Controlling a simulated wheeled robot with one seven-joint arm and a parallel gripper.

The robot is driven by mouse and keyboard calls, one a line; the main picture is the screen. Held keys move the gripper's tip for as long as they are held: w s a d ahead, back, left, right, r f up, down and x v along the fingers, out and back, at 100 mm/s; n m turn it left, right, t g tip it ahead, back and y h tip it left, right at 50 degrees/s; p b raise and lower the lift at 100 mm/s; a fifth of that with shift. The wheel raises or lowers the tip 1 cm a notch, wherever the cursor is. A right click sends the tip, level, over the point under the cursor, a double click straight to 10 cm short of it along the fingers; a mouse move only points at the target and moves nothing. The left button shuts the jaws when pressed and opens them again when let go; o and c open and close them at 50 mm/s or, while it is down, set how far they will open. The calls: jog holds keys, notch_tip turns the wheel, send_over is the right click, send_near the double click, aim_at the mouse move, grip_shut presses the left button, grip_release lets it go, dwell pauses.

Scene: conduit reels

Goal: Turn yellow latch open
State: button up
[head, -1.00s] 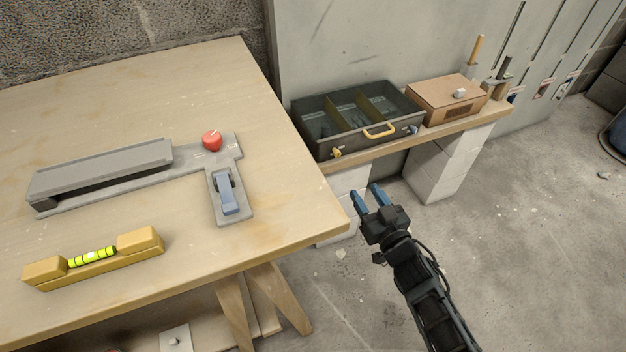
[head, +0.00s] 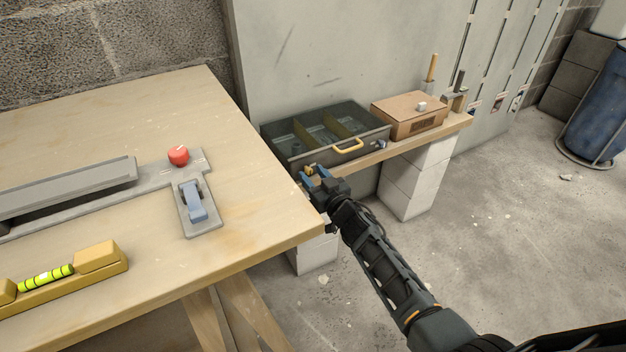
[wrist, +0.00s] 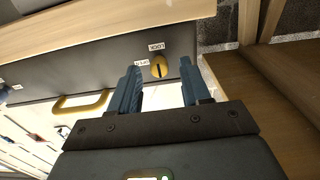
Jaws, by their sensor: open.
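The yellow latch (wrist: 159,67) is on the dark front wall of the organiser case (head: 370,143). In the wrist view its long side and dark mark line up roughly with the LOCK label (wrist: 157,46); the OPEN label (wrist: 142,63) is beside it. In the head view the latch (head: 308,169) is partly hidden by my gripper (head: 313,174). In the wrist view my gripper (wrist: 160,78) is open, with one blue finger on each side of the latch. I cannot tell whether either finger touches it.
The case has a yellow handle (head: 348,146) and a blue-grey latch (head: 379,145) at right. It stands on a wooden shelf (head: 400,150) beside a cardboard-brown box (head: 408,115). The workbench (head: 270,215) edge is close left of my gripper.

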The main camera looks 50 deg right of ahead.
jog(key=shift+w, duration=0.2)
grip_shut()
dwell(0.4)
